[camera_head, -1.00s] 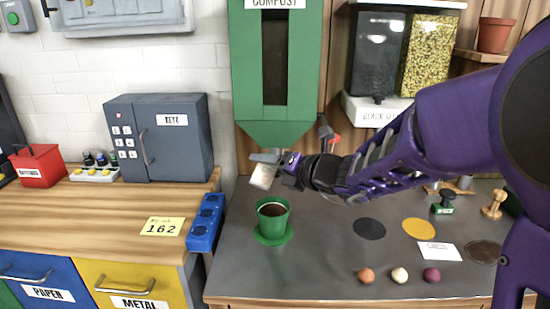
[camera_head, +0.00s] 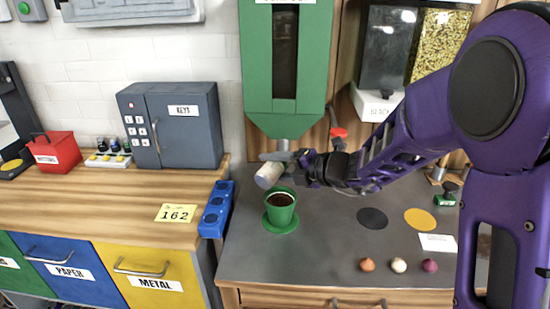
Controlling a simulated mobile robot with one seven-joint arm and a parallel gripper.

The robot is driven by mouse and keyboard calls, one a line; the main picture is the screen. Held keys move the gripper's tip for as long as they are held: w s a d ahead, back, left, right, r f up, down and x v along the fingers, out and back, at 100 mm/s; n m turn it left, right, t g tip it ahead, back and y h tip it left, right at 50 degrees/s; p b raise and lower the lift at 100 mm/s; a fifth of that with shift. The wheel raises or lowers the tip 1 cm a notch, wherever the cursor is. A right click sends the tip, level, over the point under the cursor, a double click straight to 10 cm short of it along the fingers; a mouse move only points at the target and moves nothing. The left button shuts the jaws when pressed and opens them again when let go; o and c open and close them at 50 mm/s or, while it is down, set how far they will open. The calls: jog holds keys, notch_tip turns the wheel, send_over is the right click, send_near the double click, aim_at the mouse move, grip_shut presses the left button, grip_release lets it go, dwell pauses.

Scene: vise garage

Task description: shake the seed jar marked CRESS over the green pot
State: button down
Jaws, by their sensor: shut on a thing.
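My gripper (camera_head: 292,165) is shut on a small pale jar (camera_head: 269,174). The jar is tilted, its near end pointing down and to the left. No marking on the jar is readable at this size. The green pot (camera_head: 280,211) stands upright on a green saucer on the grey worktop, with dark soil inside. In the picture, the jar is just above the pot's rim and slightly to its left, apart from it.
The green compost hopper (camera_head: 288,75) hangs directly behind and above my gripper. A blue block with round recesses (camera_head: 215,209) stands left of the pot. Three bulbs (camera_head: 398,265) lie at the front right. Worktop between pot and the black disc (camera_head: 372,218) is clear.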

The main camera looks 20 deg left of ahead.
jog(key=shift+f+m+g+p, duration=0.35)
jog(key=shift+m+g+p, duration=0.55)
jog(key=shift+p, duration=2.15)
jog(key=shift+f+m+y, duration=0.25)
jog(key=shift+m+y, duration=0.05)
jog(key=shift+m, duration=0.2)
jog(key=shift+f+m+g, duration=0.15)
jog(key=shift+m+g, duration=0.15)
jog(key=shift+m, duration=0.1)
jog(key=shift+b, duration=0.4)
